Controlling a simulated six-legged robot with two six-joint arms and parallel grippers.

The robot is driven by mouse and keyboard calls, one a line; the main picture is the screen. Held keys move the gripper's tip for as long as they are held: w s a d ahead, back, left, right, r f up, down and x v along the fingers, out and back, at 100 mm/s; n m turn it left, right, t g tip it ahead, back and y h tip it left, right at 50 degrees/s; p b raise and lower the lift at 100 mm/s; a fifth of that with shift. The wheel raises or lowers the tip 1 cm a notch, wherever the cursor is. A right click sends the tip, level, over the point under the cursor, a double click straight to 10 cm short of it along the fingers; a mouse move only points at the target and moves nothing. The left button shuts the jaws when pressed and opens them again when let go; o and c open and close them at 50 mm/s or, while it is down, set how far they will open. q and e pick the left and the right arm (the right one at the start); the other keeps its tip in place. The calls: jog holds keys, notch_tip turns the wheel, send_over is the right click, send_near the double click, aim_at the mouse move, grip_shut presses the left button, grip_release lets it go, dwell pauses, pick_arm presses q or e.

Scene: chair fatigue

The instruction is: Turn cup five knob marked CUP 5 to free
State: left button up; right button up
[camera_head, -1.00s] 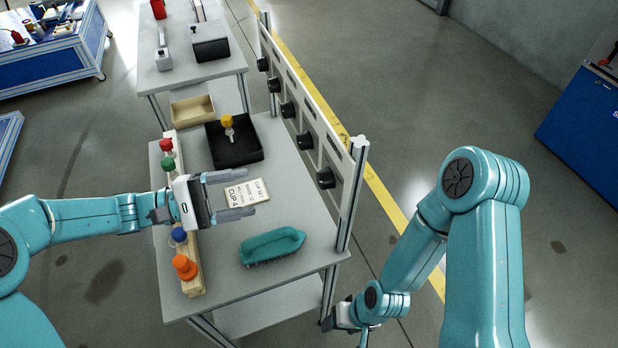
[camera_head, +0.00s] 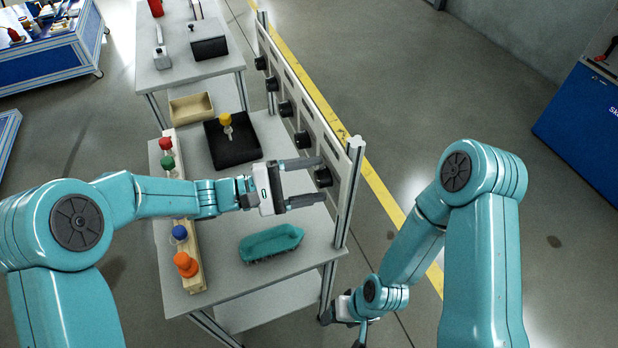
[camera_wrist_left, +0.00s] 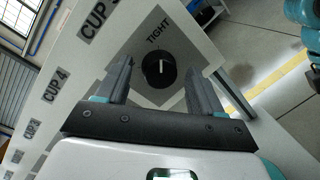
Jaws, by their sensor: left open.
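The black round knob (camera_head: 323,177) at the near end of the upright panel (camera_head: 347,190) is the one by my left gripper. In the left wrist view this knob (camera_wrist_left: 160,69) sits on a grey diamond plate (camera_wrist_left: 180,42) with TIGHT printed above it. Its white pointer line points up, roughly toward TIGHT. A partly cut-off CUP label (camera_wrist_left: 95,18) is beside it; its number is hard to read. My left gripper (camera_head: 316,181) is open, its fingers pointing at the panel on either side of the knob; contact is unclear. My right gripper (camera_head: 343,318) hangs low by the table leg, jaws unclear.
Several more black knobs run along the panel, with a CUP 4 label (camera_wrist_left: 55,85) beside this one. On the table are a teal brush (camera_head: 270,243), a wooden rack (camera_head: 194,272) with coloured-top items, and a black tray (camera_head: 245,152) with a yellow-topped item.

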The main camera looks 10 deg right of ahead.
pick_arm(q)
jog(key=c, duration=1.1)
jog(key=shift+o, duration=0.2)
jog(key=shift+n, duration=0.3)
jog(key=n, duration=0.3)
jog(key=shift+n+h, duration=0.3)
jog(key=shift+n, duration=0.1)
jog(key=n+p, duration=0.1)
jog(key=n, duration=0.2)
jog(key=shift+n+t+h, duration=0.3)
jog(key=shift+n+t, duration=0.1)
jog(key=n+t+p, duration=0.1)
jog(key=n+p, duration=0.1)
jog(key=n, duration=0.3)
jog(key=n+p, duration=0.1)
jog(key=n, duration=0.2)
jog(key=n+t+p, duration=0.1)
jog(key=n+p, duration=0.1)
jog(key=n, duration=0.1)
jog(key=shift+s+f, duration=0.1)
jog(key=shift+f, duration=0.1)
jog(key=shift+n, duration=0.4)
